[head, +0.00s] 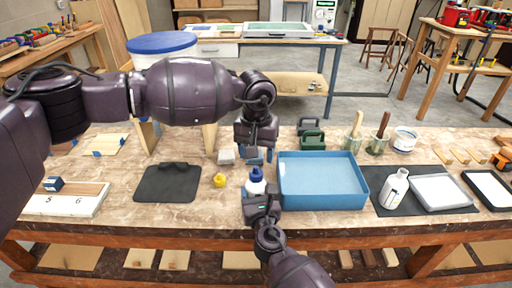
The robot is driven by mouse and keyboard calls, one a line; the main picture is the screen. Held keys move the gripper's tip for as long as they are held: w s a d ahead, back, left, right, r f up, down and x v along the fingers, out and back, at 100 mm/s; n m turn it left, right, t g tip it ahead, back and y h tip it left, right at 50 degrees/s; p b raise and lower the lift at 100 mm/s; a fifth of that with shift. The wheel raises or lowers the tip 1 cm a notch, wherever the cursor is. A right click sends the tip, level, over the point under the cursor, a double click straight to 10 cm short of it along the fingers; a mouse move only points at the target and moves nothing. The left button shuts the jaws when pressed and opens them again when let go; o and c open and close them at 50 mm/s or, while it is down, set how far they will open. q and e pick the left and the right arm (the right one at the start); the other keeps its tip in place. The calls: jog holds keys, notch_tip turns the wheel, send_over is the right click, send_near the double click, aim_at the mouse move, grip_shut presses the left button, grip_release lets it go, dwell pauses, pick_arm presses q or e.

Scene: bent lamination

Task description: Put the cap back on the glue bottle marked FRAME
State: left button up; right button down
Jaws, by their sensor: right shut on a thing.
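A white bottle with a blue top (256,183) stands near the front of the workbench, left of the blue tray. My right gripper (260,204) is shut on its lower part from the front. I cannot read any marking on the bottle. My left gripper (257,156) hangs just above and behind the blue top, pointing down; its fingertips are too small to tell whether they are apart. A small yellow piece (220,180) lies on the bench left of the bottle. Another white bottle (393,189) stands tilted-looking on a dark mat at the right.
The blue tray (322,203) is close on the right of the held bottle. A black mat (168,183) lies at the left. The bench strip around the yellow piece is mostly clear.

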pick_arm(q)
jog(key=n, duration=0.4)
jog(key=shift+r, duration=0.15)
jog(key=n, duration=0.6)
jog(key=shift+r, duration=0.2)
jog(key=n, duration=0.4)
jog(key=shift+r, duration=0.1)
jog(key=n, duration=0.5)
jog(key=shift+r+n, duration=0.1)
jog(key=shift+n, duration=0.2)
jog(key=n, duration=0.4)
jog(key=shift+r, duration=0.1)
jog(key=n, duration=0.5)
jog(key=shift+n, duration=0.4)
jog(key=n, duration=0.5)
jog(key=shift+a+n, duration=0.15)
jog(key=shift+n, duration=0.15)
jog(key=n, duration=0.4)
